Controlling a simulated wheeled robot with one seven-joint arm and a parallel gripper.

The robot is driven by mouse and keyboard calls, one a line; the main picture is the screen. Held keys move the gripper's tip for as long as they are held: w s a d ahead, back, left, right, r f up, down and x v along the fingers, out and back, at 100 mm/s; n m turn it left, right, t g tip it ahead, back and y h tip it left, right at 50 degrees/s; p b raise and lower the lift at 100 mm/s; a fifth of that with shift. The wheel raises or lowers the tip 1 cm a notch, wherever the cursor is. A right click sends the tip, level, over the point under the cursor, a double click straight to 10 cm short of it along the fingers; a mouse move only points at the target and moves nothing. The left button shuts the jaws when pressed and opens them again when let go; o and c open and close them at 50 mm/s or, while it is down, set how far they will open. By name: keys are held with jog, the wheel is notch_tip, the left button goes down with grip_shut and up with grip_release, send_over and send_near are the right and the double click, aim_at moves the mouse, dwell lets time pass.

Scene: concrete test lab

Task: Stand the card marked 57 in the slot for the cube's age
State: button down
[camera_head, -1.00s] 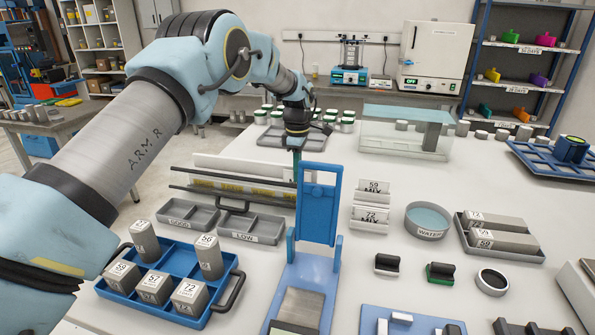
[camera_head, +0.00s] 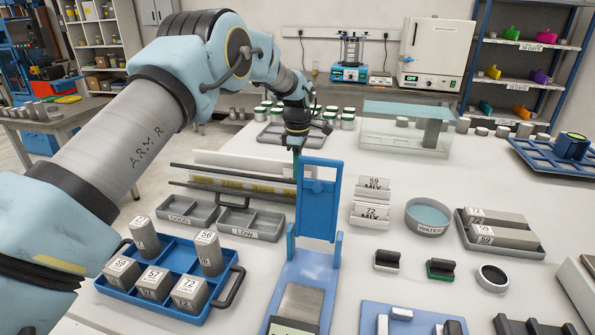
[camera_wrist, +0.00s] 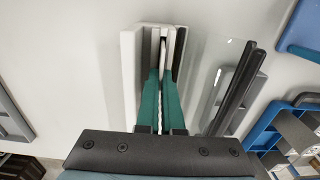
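My gripper (camera_head: 296,172) points straight down at the right end of a long rack with yellow labels (camera_head: 240,187), partly behind a blue upright frame. In the wrist view its two green fingers (camera_wrist: 161,85) are close together and reach into a narrow white and grey slotted holder (camera_wrist: 130,70). A thin pale strip shows between the fingers; I cannot tell whether it is a card. No card marked 57 is readable. Numbered grey cubes (camera_head: 154,282) stand in a blue tray (camera_head: 222,287) at front left.
Grey trays marked GOOD (camera_head: 188,210) and LOW (camera_head: 252,224) lie before the rack. The blue frame (camera_head: 320,205) stands close right of my gripper. MIX cards (camera_head: 372,190) and a water bowl (camera_head: 429,215) are further right. Dark rods (camera_wrist: 238,88) lie beside the holder.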

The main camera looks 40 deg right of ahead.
jog(key=shift+f, duration=0.1)
jog(key=c, duration=1.4)
grip_release()
jog(key=shift+r, duration=0.2)
jog(key=shift+r+p, duration=0.9)
jog(key=shift+r, duration=0.45)
jog(key=shift+o, duration=0.2)
jog(key=o, duration=0.5)
jog(key=shift+o, duration=0.2)
